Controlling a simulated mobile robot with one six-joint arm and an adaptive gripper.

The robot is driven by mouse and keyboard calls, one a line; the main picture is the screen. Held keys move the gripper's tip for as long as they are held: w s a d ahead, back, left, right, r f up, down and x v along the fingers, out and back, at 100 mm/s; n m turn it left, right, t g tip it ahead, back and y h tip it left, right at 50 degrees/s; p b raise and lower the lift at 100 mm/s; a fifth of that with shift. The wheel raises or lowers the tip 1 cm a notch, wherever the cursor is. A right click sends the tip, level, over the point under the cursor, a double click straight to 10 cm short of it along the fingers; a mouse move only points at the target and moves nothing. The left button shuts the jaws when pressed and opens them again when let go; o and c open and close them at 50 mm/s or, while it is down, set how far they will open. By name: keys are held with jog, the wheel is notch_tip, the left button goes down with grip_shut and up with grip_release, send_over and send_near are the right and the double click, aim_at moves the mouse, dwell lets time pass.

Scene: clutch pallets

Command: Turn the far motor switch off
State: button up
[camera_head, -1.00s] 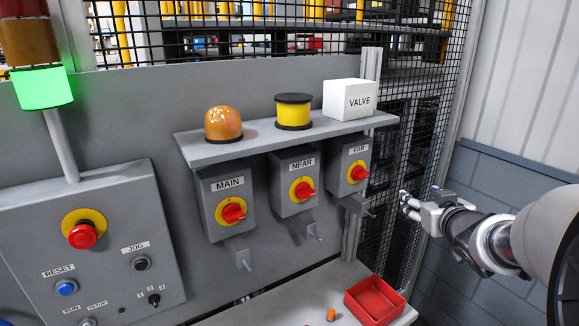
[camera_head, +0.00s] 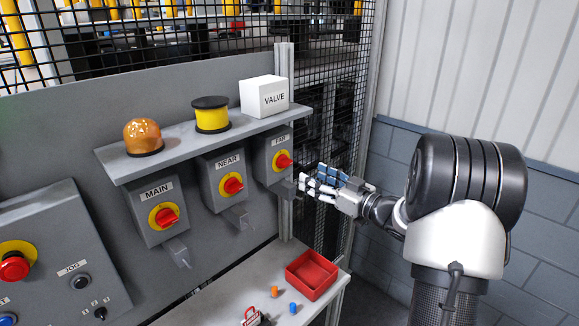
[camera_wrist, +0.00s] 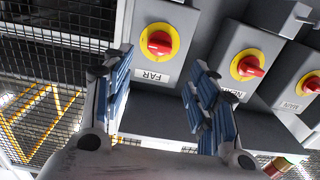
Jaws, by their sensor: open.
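The far switch (camera_head: 283,161) is a red knob on a yellow disc, on a grey box labelled FAR at the right end of the row. In the wrist view the far switch (camera_wrist: 160,43) shows upside down, beyond and between my open fingers. My gripper (camera_head: 312,183) is open and empty, just right of and slightly below the far switch, with its fingers pointing at the box. In the wrist view my gripper (camera_wrist: 155,90) has its fingers spread apart. I see no contact with the knob.
The near switch (camera_head: 233,186) and main switch (camera_head: 167,217) sit to the left. A shelf (camera_head: 180,133) above holds an orange beacon (camera_head: 144,136), a yellow-black cylinder (camera_head: 211,115) and a white VALVE box (camera_head: 265,97). Below, a red tray (camera_head: 312,275) stands on a bench. Mesh fencing stands behind.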

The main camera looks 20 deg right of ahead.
aim_at(289, 164)
jog(key=x, duration=1)
jog(key=shift+w, duration=0.15)
jog(key=c, duration=1.1)
